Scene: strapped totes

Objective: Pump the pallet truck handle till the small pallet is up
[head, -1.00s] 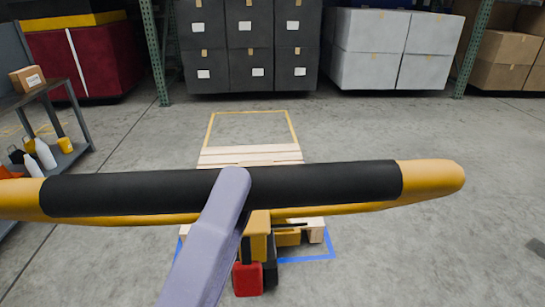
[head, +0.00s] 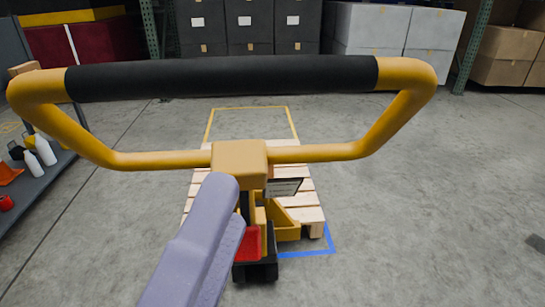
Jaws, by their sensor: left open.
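The pallet truck handle (head: 240,155) is a yellow loop with a black grip bar (head: 220,77) across its top, spanning most of the head view. Below it are the yellow truck body, a red part (head: 247,243) and dark wheels (head: 256,271). The small pallet (head: 303,199) of light wooden slats is behind the truck, partly hidden by the handle and gripper. Its height off the floor cannot be told. My left gripper (head: 222,185), pale purple-grey, is open. It shows below the grip bar, overlapping the handle's lower part; contact cannot be told. My right gripper is not in view.
A blue floor outline (head: 330,240) surrounds the pallet's near end, and a yellow outline (head: 250,108) lies beyond. A cart with bottles (head: 45,150) stands at left. Dark boxes (head: 248,45) and light boxes (head: 370,28) line the back. The floor at right is clear.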

